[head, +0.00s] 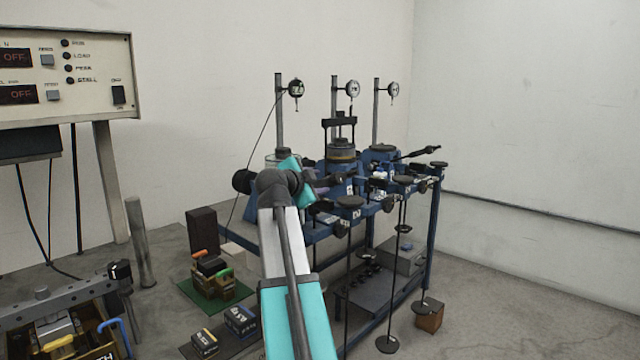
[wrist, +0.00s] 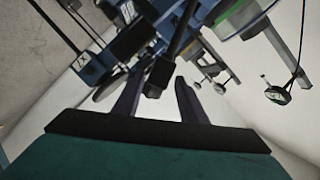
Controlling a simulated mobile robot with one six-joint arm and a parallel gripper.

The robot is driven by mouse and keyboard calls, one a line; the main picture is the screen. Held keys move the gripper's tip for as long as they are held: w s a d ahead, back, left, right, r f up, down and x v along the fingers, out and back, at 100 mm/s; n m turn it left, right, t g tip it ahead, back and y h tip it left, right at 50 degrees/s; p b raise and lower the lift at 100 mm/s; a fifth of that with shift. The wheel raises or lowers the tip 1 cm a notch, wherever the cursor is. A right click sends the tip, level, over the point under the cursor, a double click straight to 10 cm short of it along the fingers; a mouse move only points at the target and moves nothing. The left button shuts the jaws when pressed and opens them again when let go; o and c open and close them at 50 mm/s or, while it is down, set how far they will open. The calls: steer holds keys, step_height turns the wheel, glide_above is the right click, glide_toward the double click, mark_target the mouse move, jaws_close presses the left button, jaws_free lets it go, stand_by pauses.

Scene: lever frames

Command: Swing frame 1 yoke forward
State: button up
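Several blue lever frames stand in a row on a blue bench. The middle one has an upright black yoke (head: 339,122) with a crossbar over its round cell (head: 341,152). My arm partly hides the left frame's cell (head: 280,158), and no yoke shows clearly there. I cannot tell which frame is number 1. In the wrist view my gripper (wrist: 160,78) is open, its two dark fingers apart. A black bar with a block at its end (wrist: 159,77) lies between the fingertips in the picture; I cannot tell whether they touch it.
Dial gauges (head: 296,88) sit on posts above the frames. Hangers with weight discs (head: 387,344) hang at the bench front. A control panel (head: 65,75) is at left. Floor is clear at right.

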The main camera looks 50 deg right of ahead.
steer(key=v, duration=1.1)
steer(key=shift+a, duration=0.35)
steer(key=shift+s, duration=0.15)
